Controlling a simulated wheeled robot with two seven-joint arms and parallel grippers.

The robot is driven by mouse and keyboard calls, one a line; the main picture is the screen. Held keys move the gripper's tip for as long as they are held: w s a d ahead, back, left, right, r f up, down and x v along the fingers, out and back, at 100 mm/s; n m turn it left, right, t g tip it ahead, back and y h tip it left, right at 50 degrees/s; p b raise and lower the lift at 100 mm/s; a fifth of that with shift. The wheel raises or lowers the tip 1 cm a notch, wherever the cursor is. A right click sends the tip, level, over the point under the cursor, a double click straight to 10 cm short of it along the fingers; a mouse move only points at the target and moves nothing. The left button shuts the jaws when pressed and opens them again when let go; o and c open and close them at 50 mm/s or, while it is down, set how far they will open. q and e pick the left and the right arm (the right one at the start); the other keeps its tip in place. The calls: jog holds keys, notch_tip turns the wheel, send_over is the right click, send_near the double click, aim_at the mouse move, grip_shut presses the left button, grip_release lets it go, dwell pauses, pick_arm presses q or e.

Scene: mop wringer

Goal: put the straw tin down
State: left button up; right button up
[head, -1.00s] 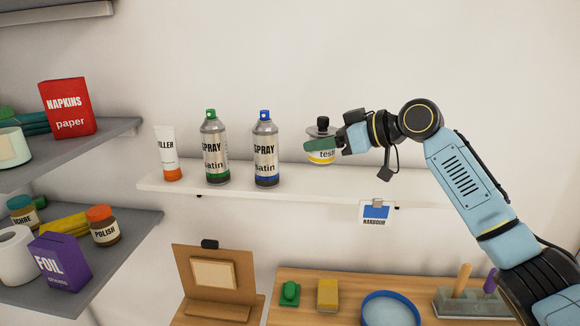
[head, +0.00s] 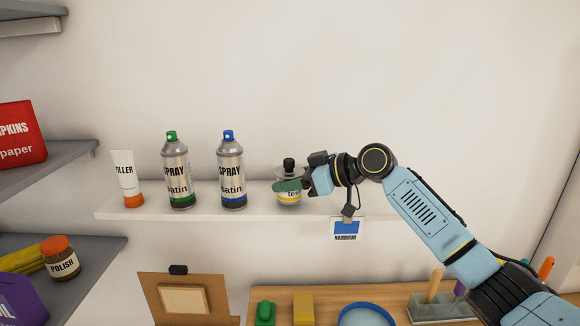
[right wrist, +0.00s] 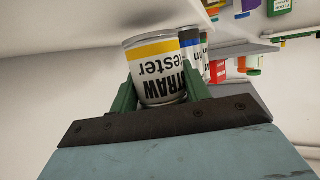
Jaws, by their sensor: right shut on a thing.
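The straw tin (head: 290,199) is a small white and yellow tester tin with a black knob on top, at the white wall shelf (head: 262,204) in the head view. It stands right of the blue-capped spray can. My right gripper (head: 290,186) is shut on it from the right, with a green finger across its front. In the right wrist view the tin (right wrist: 157,68) sits between both green fingers, its STRAW tester label upside down in the picture. The tin's base is at about shelf height; I cannot tell whether it touches. My left gripper is not in view.
Left along the shelf stand a blue-capped spray can (head: 231,172), a green-capped spray can (head: 177,173) and a filler tube (head: 126,179). A blue and white card (head: 347,229) hangs at the shelf front. The shelf right of my gripper looks clear.

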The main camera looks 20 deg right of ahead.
jog(key=shift+f, duration=0.6)
jog(key=o, duration=0.6)
jog(key=shift+f, duration=0.2)
jog(key=o, duration=0.5)
jog(key=shift+c, duration=0.2)
